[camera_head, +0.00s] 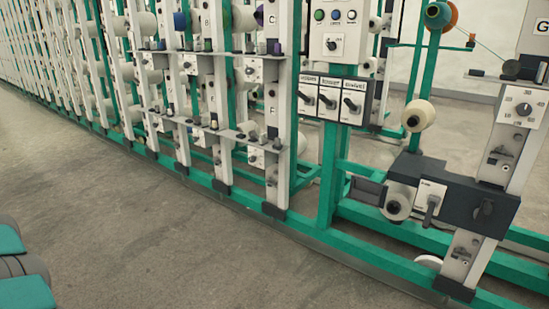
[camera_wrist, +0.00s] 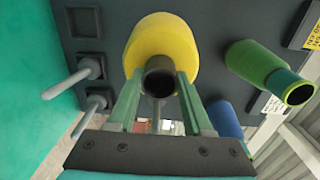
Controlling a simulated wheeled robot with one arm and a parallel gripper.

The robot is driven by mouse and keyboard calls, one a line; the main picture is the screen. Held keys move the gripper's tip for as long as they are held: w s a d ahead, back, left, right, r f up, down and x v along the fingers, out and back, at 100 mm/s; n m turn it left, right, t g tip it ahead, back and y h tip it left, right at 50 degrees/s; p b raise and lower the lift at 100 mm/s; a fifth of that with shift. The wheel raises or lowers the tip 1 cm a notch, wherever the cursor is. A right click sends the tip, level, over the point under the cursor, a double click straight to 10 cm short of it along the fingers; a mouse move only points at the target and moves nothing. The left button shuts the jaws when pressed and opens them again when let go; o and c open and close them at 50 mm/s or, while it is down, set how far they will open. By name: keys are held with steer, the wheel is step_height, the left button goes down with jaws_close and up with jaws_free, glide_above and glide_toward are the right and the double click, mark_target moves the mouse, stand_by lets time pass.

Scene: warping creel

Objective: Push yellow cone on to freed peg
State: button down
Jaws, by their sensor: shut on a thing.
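In the wrist view, my gripper (camera_wrist: 158,88) is shut on the yellow cone (camera_wrist: 162,42), with its two green fingers on either side of the cone's dark tube end (camera_wrist: 158,77). The cone's wide end faces a dark panel; whether it touches the panel or sits around a peg is hidden behind the cone. Two bare grey pegs, an upper one (camera_wrist: 70,82) and a lower one (camera_wrist: 88,120), stick out from square dark mounts to the left of the cone. My gripper is not seen in the head view.

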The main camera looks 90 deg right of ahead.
steer(key=v, duration=1.4)
stand_by(0.4)
steer(key=shift+d, duration=0.1)
steer(key=shift+p+v, duration=0.3)
steer(key=shift+v, duration=1.1)
